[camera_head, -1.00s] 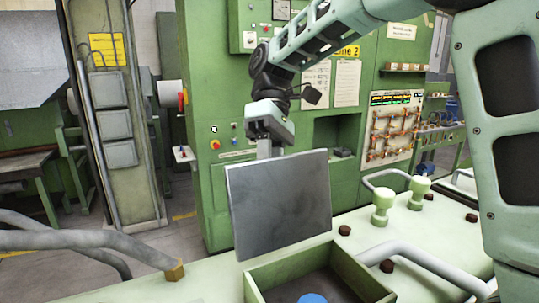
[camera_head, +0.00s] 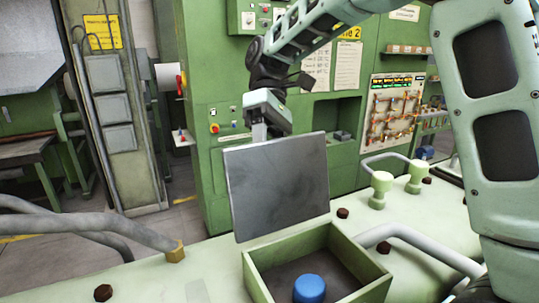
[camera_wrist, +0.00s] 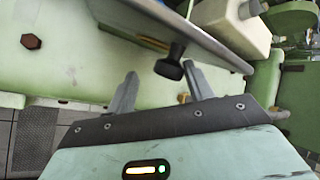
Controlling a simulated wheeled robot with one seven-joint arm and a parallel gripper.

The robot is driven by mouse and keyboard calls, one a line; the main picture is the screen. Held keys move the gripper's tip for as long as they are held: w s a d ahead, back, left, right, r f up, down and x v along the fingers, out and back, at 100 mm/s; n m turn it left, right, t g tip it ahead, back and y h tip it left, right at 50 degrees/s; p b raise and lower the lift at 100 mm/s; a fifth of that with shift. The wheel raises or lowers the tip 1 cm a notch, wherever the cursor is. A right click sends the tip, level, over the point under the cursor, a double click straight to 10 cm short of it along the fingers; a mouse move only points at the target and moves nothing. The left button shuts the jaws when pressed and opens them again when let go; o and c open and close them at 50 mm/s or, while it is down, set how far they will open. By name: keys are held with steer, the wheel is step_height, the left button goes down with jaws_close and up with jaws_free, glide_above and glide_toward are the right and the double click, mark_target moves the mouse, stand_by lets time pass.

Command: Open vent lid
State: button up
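The vent lid (camera_head: 278,185) is a flat grey panel standing nearly upright at the back edge of an open green box (camera_head: 262,285). A blue round thing (camera_head: 309,288) shows inside the box. My gripper (camera_head: 262,133) is behind the lid's top edge, and the lid hides its fingertips in part. In the wrist view my gripper (camera_wrist: 160,82) has its two fingers spread apart. A dark knob (camera_wrist: 170,64) on the lid (camera_wrist: 175,25) is in front of the gap between them. I see no clear contact with it.
Two pale green knobs (camera_head: 381,188) and a grey bent pipe (camera_head: 420,253) are to the right of the box. Thick grey pipes (camera_head: 90,225) are at the left.

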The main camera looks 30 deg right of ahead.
steer(key=shift+r, duration=0.15)
steer(key=b+v, duration=0.2)
steer(key=v, duration=0.5)
steer(key=shift+w+b, duration=0.2)
steer(key=shift+b, duration=0.15)
steer(key=shift+r, duration=0.15)
stand_by(0.3)
